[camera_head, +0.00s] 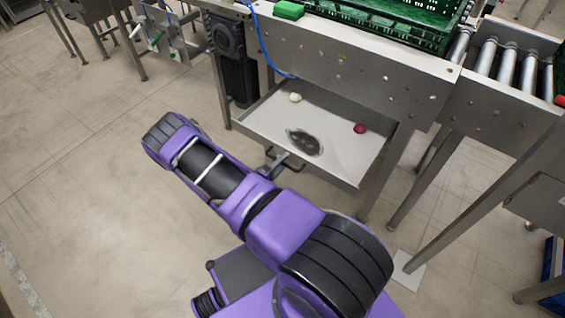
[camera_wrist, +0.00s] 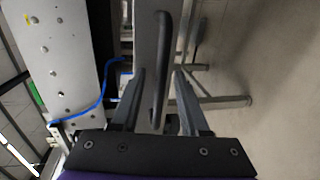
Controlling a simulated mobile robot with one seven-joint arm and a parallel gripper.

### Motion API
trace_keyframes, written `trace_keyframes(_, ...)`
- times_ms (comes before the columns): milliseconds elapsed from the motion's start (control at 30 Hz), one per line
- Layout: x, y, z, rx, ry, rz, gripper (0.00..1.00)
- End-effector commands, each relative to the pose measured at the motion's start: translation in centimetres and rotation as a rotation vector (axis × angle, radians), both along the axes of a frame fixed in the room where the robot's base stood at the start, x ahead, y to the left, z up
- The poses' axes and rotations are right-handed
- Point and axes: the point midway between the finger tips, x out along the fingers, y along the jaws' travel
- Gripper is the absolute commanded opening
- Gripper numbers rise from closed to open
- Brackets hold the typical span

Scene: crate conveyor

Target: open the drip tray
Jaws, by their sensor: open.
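The drip tray (camera_head: 345,155) is a shallow grey metal tray under the conveyor frame. Its inside shows, with a dark wet patch, a pale round bit (camera_head: 295,97) and a dark red one (camera_head: 360,128) in it. Its dark bar handle (camera_wrist: 162,45) is on the front wall, which also shows in the wrist view (camera_wrist: 143,30). My gripper (camera_wrist: 159,74) is open, with one finger on each side of the handle's lower part in the picture. I cannot tell whether either finger touches it. In the head view my purple arm hides most of the gripper.
Green crates (camera_head: 385,22) stand on the conveyor above the tray. Steel legs (camera_head: 398,170) stand at the tray's right, and a black motor (camera_head: 235,60) with a blue cable (camera_head: 262,45) at its left. The floor (camera_head: 80,170) at the left is clear.

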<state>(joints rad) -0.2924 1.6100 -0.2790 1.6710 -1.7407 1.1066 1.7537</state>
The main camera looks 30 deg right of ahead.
Motion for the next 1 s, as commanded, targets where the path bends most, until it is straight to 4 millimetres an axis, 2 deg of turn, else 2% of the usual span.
trace_keyframes(167,-0.4,1.1,0.3,0.001,0.001,0.002,0.45)
trace_keyframes(267,-1.0,2.8,0.6,0.003,0.001,0.003,0.45)
trace_keyframes(700,-5.0,12.3,2.8,0.0,-0.001,0.004,0.45)
trace_keyframes(800,-5.6,13.9,3.1,0.001,0.001,0.004,0.45)
trace_keyframes(1000,-6.4,15.5,3.5,0.0,0.0,0.001,0.45)
